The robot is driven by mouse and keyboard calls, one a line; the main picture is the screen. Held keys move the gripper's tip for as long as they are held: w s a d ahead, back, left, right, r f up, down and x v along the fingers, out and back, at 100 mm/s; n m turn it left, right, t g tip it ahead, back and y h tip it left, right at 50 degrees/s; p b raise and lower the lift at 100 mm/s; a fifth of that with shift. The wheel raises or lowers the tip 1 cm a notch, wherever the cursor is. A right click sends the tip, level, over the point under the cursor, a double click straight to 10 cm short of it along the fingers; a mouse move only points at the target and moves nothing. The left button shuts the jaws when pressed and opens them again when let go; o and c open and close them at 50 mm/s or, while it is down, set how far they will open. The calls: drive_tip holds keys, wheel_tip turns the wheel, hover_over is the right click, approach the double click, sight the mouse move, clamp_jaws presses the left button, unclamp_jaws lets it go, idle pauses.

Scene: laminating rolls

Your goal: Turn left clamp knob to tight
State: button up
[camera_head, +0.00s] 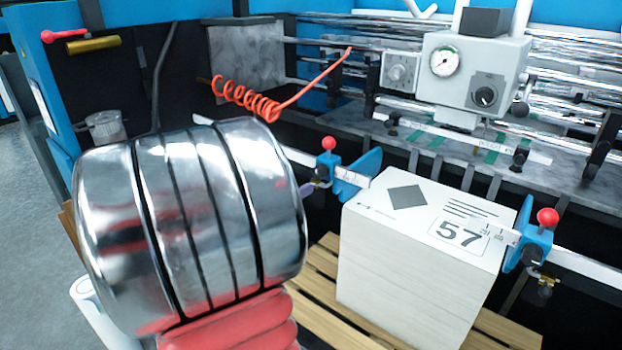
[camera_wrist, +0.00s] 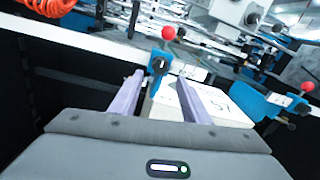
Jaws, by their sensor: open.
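The left clamp (camera_head: 328,165) is a blue block on a white rail, with a red ball knob (camera_head: 328,142) on top. In the wrist view this clamp (camera_wrist: 158,66) stands beyond my gripper (camera_wrist: 160,76), its red ball (camera_wrist: 168,33) up and a dark round part on its near face. My gripper's two purple fingers are apart, with the clamp showing between and just past their tips. Nothing is held. I cannot tell whether a fingertip touches the clamp. In the head view my silver arm hides most of the gripper.
A white stack marked 57 (camera_head: 390,245) stands on a wooden pallet (camera_head: 318,300) between the clamps. The right clamp (camera_head: 527,245) also has a red ball. A grey gauge box (camera_head: 470,75) sits behind, and a coiled orange hose (camera_head: 245,98) hangs at upper left.

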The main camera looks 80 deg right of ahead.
sight(316, 174)
drive_tip(key=shift+x, duration=3.35)
drive_tip(key=shift+c, duration=0.6)
drive_tip(key=c, duration=0.9)
